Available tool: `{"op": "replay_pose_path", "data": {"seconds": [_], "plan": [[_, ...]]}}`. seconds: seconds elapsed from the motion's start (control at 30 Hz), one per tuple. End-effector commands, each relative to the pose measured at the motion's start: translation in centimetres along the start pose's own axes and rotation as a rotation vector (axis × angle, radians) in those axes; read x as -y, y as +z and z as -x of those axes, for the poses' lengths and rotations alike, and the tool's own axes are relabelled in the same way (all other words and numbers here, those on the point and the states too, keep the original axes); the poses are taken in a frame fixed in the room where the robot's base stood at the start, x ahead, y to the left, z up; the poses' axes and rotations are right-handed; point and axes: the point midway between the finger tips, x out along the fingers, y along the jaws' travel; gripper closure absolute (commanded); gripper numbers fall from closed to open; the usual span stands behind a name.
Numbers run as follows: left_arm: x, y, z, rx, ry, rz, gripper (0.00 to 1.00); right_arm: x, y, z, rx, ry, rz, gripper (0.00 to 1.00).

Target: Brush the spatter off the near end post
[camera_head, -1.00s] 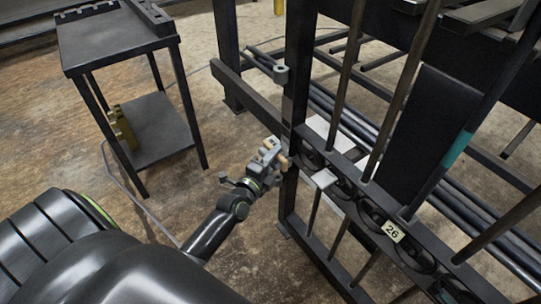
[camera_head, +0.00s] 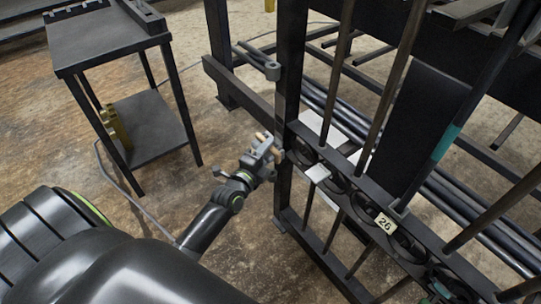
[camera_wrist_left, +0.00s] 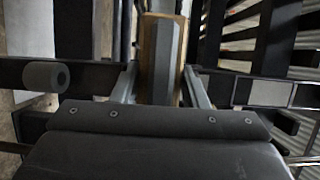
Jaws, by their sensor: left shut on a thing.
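The near end post (camera_head: 289,75) is the dark upright at the left end of the gate in the head view. I cannot make out spatter on it at this size. My left gripper (camera_head: 266,146) is just left of the post, around the height of the gate's middle rail. It is shut on a brush, whose tan wooden part (camera_head: 264,137) shows at the jaws. In the left wrist view the brush (camera_wrist_left: 162,55) stands upright between the fingers, with a grey face and wood edges. I cannot tell whether it touches the post. My right gripper is out of view.
A cable crosses the floor. Floor between stand and gate is clear.

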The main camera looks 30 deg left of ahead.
Motion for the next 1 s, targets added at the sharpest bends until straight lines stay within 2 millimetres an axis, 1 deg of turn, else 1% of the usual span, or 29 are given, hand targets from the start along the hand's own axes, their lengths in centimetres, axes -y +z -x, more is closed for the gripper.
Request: {"op": "replay_pose_path", "data": {"seconds": [0.03, 0.07, 0.23, 0.47, 0.57, 0.73, 0.9, 1.0], "plan": [[0.3, 0.3, -0.4, -0.001, -0.006, -0.002, 0.78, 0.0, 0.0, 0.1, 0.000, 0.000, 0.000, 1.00], [0.3, 0.5, -0.5, -0.002, -0.006, -0.002, 0.82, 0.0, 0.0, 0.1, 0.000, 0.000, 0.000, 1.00], [0.5, 0.9, -0.8, -0.002, -0.009, 0.000, 0.81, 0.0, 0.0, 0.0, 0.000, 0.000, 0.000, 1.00], [1.6, 0.9, -0.6, -0.002, -0.011, 0.001, 0.81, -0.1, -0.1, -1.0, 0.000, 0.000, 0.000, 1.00], [1.4, 0.4, -0.4, -0.002, -0.011, 0.004, 0.82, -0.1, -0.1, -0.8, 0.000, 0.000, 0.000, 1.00], [1.4, -1.0, 0.3, -0.001, -0.011, 0.004, 0.82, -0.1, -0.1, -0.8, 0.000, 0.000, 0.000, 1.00], [1.1, -2.3, 1.0, -0.001, -0.008, 0.005, 0.82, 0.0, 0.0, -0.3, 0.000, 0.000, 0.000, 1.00], [1.2, -2.6, 1.2, -0.001, -0.008, 0.003, 0.82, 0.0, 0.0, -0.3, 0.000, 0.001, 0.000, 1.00]]}}
